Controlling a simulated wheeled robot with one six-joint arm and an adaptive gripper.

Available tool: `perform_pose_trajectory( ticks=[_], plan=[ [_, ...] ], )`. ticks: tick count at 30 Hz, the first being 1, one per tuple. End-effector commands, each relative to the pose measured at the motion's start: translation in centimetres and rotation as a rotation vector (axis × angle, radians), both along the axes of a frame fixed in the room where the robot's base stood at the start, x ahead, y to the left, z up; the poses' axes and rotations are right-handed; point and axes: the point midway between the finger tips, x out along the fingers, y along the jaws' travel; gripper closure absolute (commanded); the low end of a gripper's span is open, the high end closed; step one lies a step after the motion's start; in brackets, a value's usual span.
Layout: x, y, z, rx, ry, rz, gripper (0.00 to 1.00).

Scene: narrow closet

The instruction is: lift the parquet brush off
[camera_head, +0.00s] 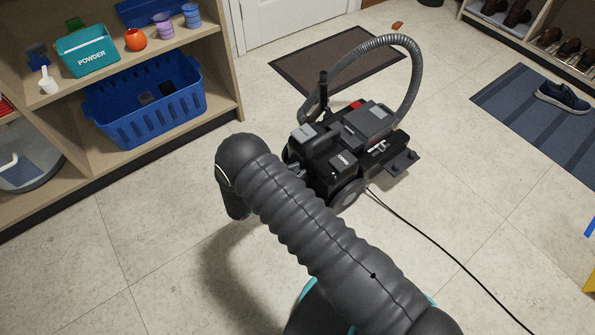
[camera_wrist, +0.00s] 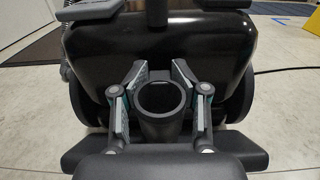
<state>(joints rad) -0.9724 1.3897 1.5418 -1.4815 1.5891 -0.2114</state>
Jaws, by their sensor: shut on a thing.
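In the wrist view my gripper (camera_wrist: 160,82) has its two fingers closed on either side of a dark round tube with an open end. I take this tube to be the neck of the parquet brush (camera_wrist: 158,128); its head is not clearly told apart from the dark parts around it. Behind it is the glossy black body of the vacuum cleaner (camera_wrist: 220,48). In the head view the vacuum cleaner (camera_head: 376,122) stands on the floor with a grey ribbed hose (camera_head: 412,75) arching over it. My arm hides my gripper and the brush there.
A shelf unit (camera_head: 225,60) with a blue basket (camera_head: 140,125) stands at the left. A brown mat (camera_head: 300,62) lies behind the vacuum. A black cord (camera_head: 440,245) runs over the floor to the lower right. A striped blue rug (camera_head: 535,115) lies at the right.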

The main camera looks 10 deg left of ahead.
Motion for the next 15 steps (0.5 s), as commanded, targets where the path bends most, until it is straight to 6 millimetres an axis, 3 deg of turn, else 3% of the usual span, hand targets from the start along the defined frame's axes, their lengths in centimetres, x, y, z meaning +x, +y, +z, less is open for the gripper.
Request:
perform_pose_trajectory(
  ticks=[15],
  plan=[
    [-0.1,0.6,2.7,0.003,-0.005,0.009,1.00]
  ],
)
